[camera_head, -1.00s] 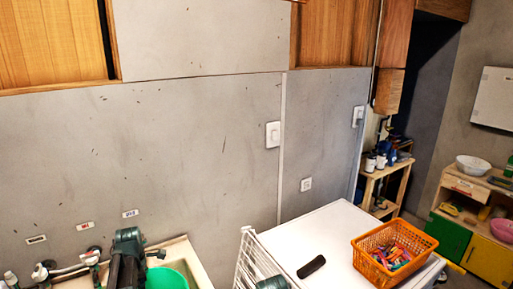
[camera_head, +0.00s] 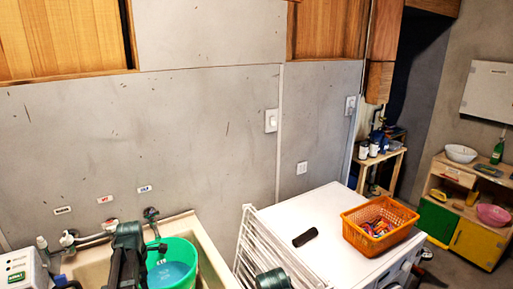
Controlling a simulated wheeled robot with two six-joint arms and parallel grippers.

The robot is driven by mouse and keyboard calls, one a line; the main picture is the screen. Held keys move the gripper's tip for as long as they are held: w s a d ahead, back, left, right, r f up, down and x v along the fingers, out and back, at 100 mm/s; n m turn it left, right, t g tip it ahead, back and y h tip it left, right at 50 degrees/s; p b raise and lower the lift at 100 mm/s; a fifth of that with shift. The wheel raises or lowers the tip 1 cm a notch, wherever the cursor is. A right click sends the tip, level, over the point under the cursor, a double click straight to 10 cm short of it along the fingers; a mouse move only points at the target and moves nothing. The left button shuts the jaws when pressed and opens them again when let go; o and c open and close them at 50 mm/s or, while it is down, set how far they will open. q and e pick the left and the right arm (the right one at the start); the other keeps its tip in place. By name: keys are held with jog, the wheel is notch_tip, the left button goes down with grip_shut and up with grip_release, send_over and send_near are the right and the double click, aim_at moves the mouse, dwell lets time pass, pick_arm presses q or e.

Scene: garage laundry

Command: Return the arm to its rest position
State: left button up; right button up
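My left arm (camera_head: 127,250), dark green and black, rises at the lower left in front of the sink, overlapping the left side of a green bucket (camera_head: 187,250). A small dark part of it shows against the bucket. I cannot make out its fingertips or whether it holds anything. Of my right arm, only a dark green rounded part (camera_head: 272,280) shows at the bottom edge, in front of the white rack. Its gripper is out of view.
The bucket stands in a beige sink (camera_head: 212,262) with taps (camera_head: 151,214). A white wire rack (camera_head: 262,247) stands between sink and white machine top (camera_head: 330,225). An orange basket (camera_head: 352,236) and a dark object (camera_head: 305,237) lie on that top. A white box (camera_head: 20,270) is at lower left.

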pick_arm(q)
jog(key=s+d+m, duration=0.1)
jog(key=d+m, duration=0.3)
jog(key=s+d+m, duration=0.2)
jog(key=d+m, duration=0.2)
jog(key=s+d+m, duration=0.2)
jog(key=d+m, duration=0.1)
jog(key=m, duration=0.2)
jog(key=shift+d, duration=0.4)
jog(key=s+d+f+m+b, duration=0.3)
jog(key=s+d+m, duration=0.2)
jog(key=d+m, duration=0.2)
jog(key=s+d+f+m+y+b, duration=0.1)
jog(key=s+d+f+m+b, duration=0.3)
jog(key=d, duration=0.7)
jog(key=s+m, duration=0.2)
jog(key=m, duration=0.1)
jog(key=shift+d+m, duration=0.2)
jog(key=shift+m, duration=0.1)
pick_arm(e)
notch_tip(320, 180, down, 7)
jog(key=shift+w+f, duration=0.15)
jog(key=shift+w, duration=0.1)
pick_arm(q)
jog(key=shift+f, duration=0.1)
